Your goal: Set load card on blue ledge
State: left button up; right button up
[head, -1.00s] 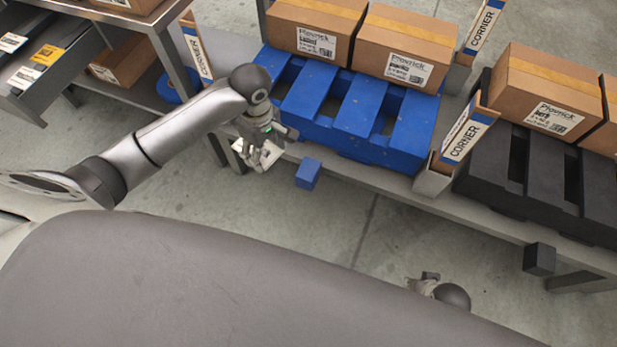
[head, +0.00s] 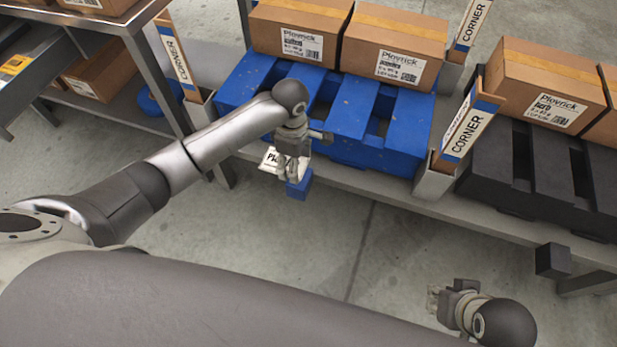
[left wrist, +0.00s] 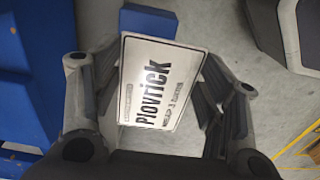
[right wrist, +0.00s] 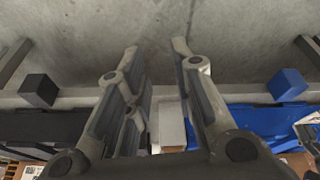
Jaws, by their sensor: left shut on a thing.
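The load card (head: 270,159) is white with dark print, and my left gripper (head: 290,174) is shut on it. In the left wrist view the card (left wrist: 156,82) is held between the fingers, tilted, its "Plovrick" print facing the camera. The blue ledge (head: 299,188) is a small blue block at the front edge of the bench. In the head view the left gripper is above and partly in front of it; contact cannot be told. The ledge also shows in the left wrist view (left wrist: 151,21) and right wrist view (right wrist: 287,84). My right gripper (head: 434,301) is open and empty.
A blue pallet (head: 352,110) with cartons (head: 395,45) stands on the bench behind the ledge. Corner posts (head: 464,135) flank it. A black pallet (head: 550,165) and a black ledge (head: 553,261) are at right. The floor in front is clear.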

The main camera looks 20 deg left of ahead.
pick_arm(q)
jog(key=b, duration=0.1)
send_over(309, 179)
jog(key=f, duration=0.4)
jog(key=shift+s+a+f, duration=0.1)
jog(key=shift+s+a, duration=0.05)
jog(key=shift+a, duration=0.05)
jog(key=shift+d+f+b, duration=0.1)
jog(key=shift+f+b, duration=0.05)
jog(key=shift+b, duration=0.15)
notch_tip(309, 179, down, 3)
jog(key=shift+r+b, duration=0.1)
jog(key=shift+b, duration=0.55)
jog(key=shift+f, duration=0.25)
pick_arm(e)
jog(key=w+a+r+t+y, duration=0.1)
jog(key=w+a+r+t, duration=0.1)
jog(key=w+r+t, duration=0.2)
jog(key=w+a+r+t+y, duration=0.1)
jog(key=w+a+r+t, duration=0.2)
jog(key=w, duration=0.7)
jog(key=r+t, duration=0.1)
jog(key=t, duration=0.1)
jog(key=shift+w+r+n+t+y, duration=0.3)
jog(key=shift+w, duration=0.05)
jog(key=shift+a, duration=0.1)
